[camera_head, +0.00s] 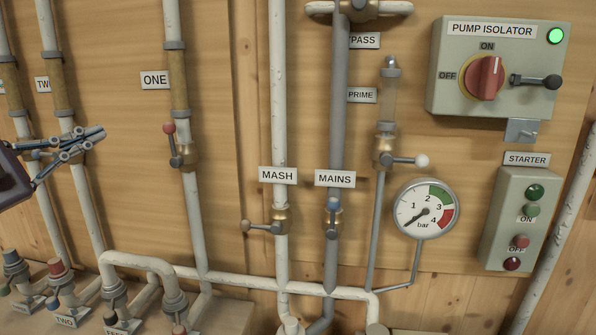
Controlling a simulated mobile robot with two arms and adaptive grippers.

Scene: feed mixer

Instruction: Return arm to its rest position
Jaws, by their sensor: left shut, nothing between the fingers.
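My left gripper (102,133) comes in from the left edge, pointing right. Its fingers are shut with nothing between them. It is in front of the pale pipes at the left and overlaps the pipe under the "TWO" label (43,84). I cannot tell whether it touches that pipe. It is left of and apart from the red-knobbed valve (183,152) on the pipe labelled ONE (155,80). My right gripper is not in view.
A pump isolator box (440,85) has a red switch and a lit green lamp. Below are a starter box (490,230) and a pressure gauge (425,208). The MASH valve (280,221) and MAINS valve (333,221) sit mid-panel. Several capped pipe fittings (58,270) stand at lower left.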

